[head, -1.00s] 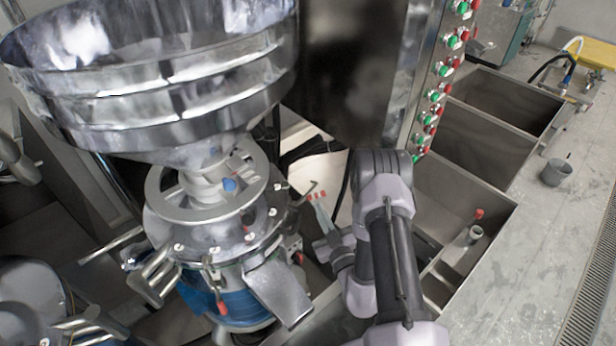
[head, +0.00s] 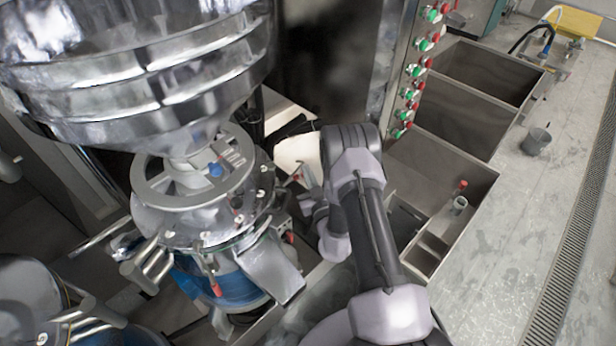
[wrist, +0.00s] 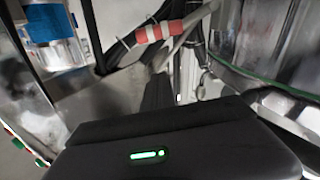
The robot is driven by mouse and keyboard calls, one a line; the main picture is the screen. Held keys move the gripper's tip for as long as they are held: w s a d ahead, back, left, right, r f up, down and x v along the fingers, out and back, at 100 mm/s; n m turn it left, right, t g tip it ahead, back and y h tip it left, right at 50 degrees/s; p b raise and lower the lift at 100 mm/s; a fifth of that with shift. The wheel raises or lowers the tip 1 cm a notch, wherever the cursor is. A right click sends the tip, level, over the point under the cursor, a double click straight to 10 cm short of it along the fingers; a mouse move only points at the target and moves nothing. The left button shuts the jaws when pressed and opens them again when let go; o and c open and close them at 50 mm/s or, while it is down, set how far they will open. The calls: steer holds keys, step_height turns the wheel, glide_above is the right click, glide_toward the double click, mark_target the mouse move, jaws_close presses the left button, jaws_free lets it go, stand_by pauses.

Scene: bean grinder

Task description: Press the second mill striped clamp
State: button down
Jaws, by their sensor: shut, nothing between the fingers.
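The mill (head: 215,240) stands left of my arm in the head view, with a large steel hopper on top. A red-and-white striped clamp handle (wrist: 168,31) shows at the top of the wrist view, ahead of my gripper and apart from its dark body. In the head view my gripper (head: 308,182) is at the right side of the mill, close to its rim, shut and empty. Its fingertips are small and partly lost against the mill there. Whether it touches the clamp cannot be told.
The steel hopper (head: 140,75) overhangs the mill. A panel with red and green buttons (head: 415,70) stands behind my arm. Dark cables (wrist: 125,50) run near the clamp.

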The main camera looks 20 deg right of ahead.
mark_target(297, 179)
steer(key=shift+w+d+f+b, duration=0.15)
steer(key=shift+w+f, duration=0.1)
steer(key=shift+f, duration=0.4)
steer(key=shift+w+d+f+b, duration=0.15)
steer(key=shift+w+f, duration=0.1)
steer(key=shift+f, duration=0.35)
steer(key=shift+w+d+f+b, duration=0.15)
steer(key=shift+w+f, duration=0.1)
steer(key=shift+f, duration=0.4)
steer(key=shift+f, duration=0.15)
